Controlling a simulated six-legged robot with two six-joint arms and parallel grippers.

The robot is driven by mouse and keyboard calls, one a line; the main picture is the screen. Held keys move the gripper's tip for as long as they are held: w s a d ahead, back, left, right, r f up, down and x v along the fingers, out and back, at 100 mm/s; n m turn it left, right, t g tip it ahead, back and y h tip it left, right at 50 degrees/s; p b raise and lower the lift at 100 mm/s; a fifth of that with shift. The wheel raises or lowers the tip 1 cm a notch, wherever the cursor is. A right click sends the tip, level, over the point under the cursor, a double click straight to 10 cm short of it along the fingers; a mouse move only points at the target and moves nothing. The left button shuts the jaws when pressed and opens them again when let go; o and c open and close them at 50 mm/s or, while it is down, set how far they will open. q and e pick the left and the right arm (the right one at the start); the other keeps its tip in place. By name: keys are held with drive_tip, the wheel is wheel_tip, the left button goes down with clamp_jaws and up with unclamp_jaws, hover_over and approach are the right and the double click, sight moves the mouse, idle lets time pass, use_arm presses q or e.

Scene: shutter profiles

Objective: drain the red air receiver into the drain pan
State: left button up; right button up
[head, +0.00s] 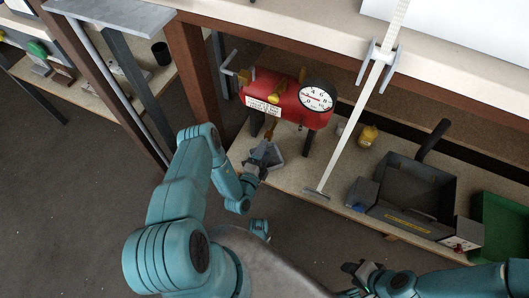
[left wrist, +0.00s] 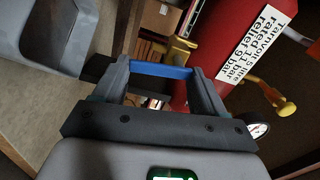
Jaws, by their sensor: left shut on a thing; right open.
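The red air receiver (head: 285,112) stands on the lower bench shelf, with a round white gauge (head: 316,95) on its front. In the left wrist view the receiver (left wrist: 204,50) carries a white label. A brass drain valve (left wrist: 178,48) sits at its underside, with a blue lever (left wrist: 160,70). My left gripper (head: 267,148) is below the receiver; in the left wrist view its fingers (left wrist: 162,85) are shut on the blue lever. The grey drain pan (head: 277,155) is on the shelf below, partly hidden by the gripper. My right gripper (head: 357,273) is open, away from the receiver.
A black open-topped box (head: 408,185) with a yellow label stands right on the shelf, beside a green bin (head: 500,225). A small yellow container (head: 368,136) stands behind. A slanted white strut (head: 350,135) separates receiver and box. The upper bench edge (head: 330,43) overhangs the shelf.

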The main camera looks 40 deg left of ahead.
use_arm(q)
drive_tip(key=shift+m, duration=0.5)
drive_tip(key=o, duration=1)
drive_tip(key=shift+o, duration=0.2)
drive_tip(key=p+v, duration=0.3)
drive_tip(key=v, duration=1.3)
drive_tip(key=shift+s, duration=0.2)
drive_tip(key=shift+a+f, duration=0.1)
